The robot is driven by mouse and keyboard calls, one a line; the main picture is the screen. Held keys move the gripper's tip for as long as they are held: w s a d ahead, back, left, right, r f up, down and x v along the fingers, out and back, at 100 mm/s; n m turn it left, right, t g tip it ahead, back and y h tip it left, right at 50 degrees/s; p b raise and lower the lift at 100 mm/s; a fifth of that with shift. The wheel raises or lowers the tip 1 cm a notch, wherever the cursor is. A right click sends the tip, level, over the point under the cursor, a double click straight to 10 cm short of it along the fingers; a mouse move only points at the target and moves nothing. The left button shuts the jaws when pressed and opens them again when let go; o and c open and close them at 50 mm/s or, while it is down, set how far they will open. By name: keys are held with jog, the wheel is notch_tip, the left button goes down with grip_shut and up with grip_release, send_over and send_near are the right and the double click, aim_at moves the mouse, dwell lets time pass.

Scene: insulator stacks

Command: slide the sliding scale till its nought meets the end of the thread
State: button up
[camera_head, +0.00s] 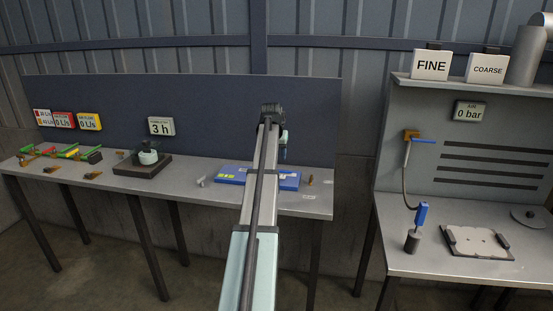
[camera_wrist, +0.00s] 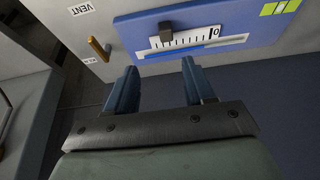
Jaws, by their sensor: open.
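A blue board (camera_wrist: 238,12) lies on the grey bench, and it also shows in the head view (camera_head: 290,184), partly hidden by my arm. In the wrist view the board carries a white sliding scale (camera_wrist: 197,36) with black marks. A dark upright knob (camera_wrist: 166,32) stands near the scale's left end. In the head view my gripper (camera_head: 283,152) hangs above the board.
A brown peg (camera_wrist: 98,48) and a VENT label (camera_wrist: 81,9) are left of the board in the wrist view. A green label (camera_wrist: 280,7) is on the board. A dark pot stand (camera_head: 143,166) is farther left on the bench.

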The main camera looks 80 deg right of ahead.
jog(key=shift+r, duration=0.1)
jog(key=x, duration=0.9)
jog(key=w+x, duration=0.1)
jog(key=x, duration=0.4)
jog(key=shift+w+a, duration=0.1)
jog(key=shift+c, duration=0.2)
grip_shut()
dwell(0.5)
